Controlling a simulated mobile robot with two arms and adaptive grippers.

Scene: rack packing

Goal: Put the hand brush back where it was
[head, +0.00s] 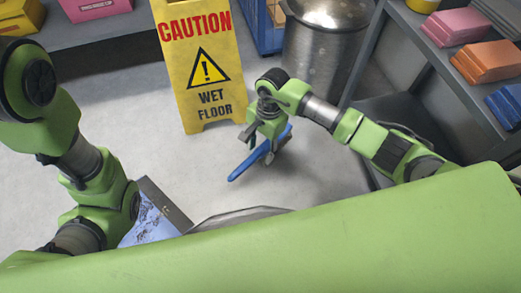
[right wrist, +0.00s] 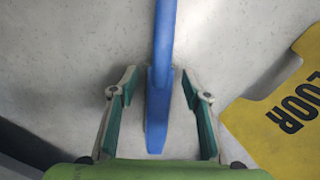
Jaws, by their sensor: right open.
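The blue hand brush (head: 244,168) is at the grey floor in front of the yellow sign, its handle pointing down-left in the head view. My right gripper (head: 262,138) is over the brush, partly hiding it. In the right wrist view the brush (right wrist: 161,60) runs between the two spread fingers of my right gripper (right wrist: 158,88), with a visible gap on each side. The bristles cannot be made out. My left arm comes in at the left, but its gripper does not show.
A yellow wet-floor sign (head: 199,60) stands just behind the brush. A metal bin (head: 318,58) stands behind right. A grey shelf (head: 425,45) with pink, orange and blue items is at the right. Floor (head: 150,150) left of the brush is clear.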

